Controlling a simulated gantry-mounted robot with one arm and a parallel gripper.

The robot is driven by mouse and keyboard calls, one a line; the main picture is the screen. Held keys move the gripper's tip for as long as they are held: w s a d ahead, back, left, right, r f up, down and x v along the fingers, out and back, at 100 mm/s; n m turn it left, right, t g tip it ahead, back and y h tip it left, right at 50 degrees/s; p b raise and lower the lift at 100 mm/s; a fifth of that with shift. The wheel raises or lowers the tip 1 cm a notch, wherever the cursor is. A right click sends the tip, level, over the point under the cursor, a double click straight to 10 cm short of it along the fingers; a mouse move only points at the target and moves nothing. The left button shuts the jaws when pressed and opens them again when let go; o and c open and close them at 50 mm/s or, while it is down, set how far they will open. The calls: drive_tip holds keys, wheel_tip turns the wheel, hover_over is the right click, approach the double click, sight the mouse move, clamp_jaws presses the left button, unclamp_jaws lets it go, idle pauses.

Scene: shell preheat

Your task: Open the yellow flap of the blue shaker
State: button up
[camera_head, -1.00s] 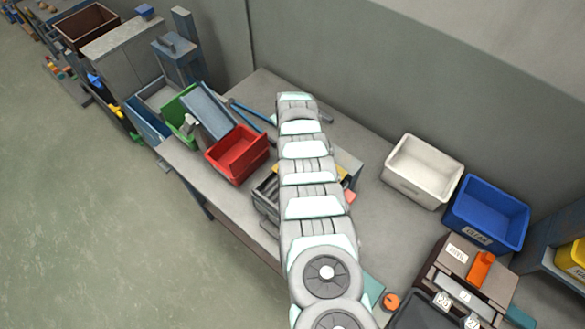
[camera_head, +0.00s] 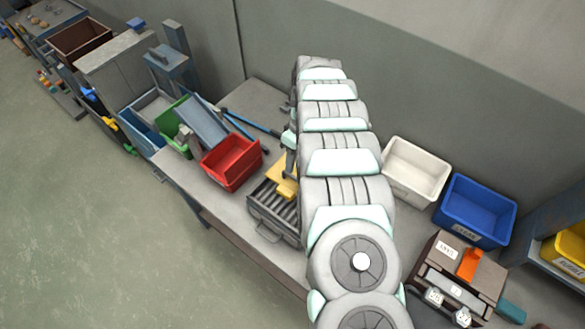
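A blue open-topped body (camera_head: 140,132) stands at the left end of the bench, beside a green tray (camera_head: 176,130) and a tilted grey-blue panel. I cannot tell for sure whether this is the blue shaker. Small yellow parts (camera_head: 111,124) show to its left; I cannot tell whether one is the flap. A separate yellow piece (camera_head: 284,180) lies over a grey ribbed box (camera_head: 272,207) at mid-bench, partly behind my arm. My gripper (camera_head: 290,160) seems to point down just above this yellow piece. Its fingers are too small and covered to read.
A red bin (camera_head: 231,163) stands left of the ribbed box. Blue bars (camera_head: 245,124) lie behind it. A white bin (camera_head: 415,170) and a blue bin (camera_head: 474,211) stand at the right along the wall. A brown unit with an orange part (camera_head: 470,264) is at the lower right.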

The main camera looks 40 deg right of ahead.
sight(292, 175)
drive_tip(key=shift+a+f+p, duration=0.25)
drive_tip(key=shift+f, duration=1)
drive_tip(key=shift+a+f+p, duration=0.2)
drive_tip(key=shift+a+f, duration=0.05)
drive_tip(key=shift+f, duration=0.95)
drive_tip(key=shift+c, duration=0.2)
clamp_jaws()
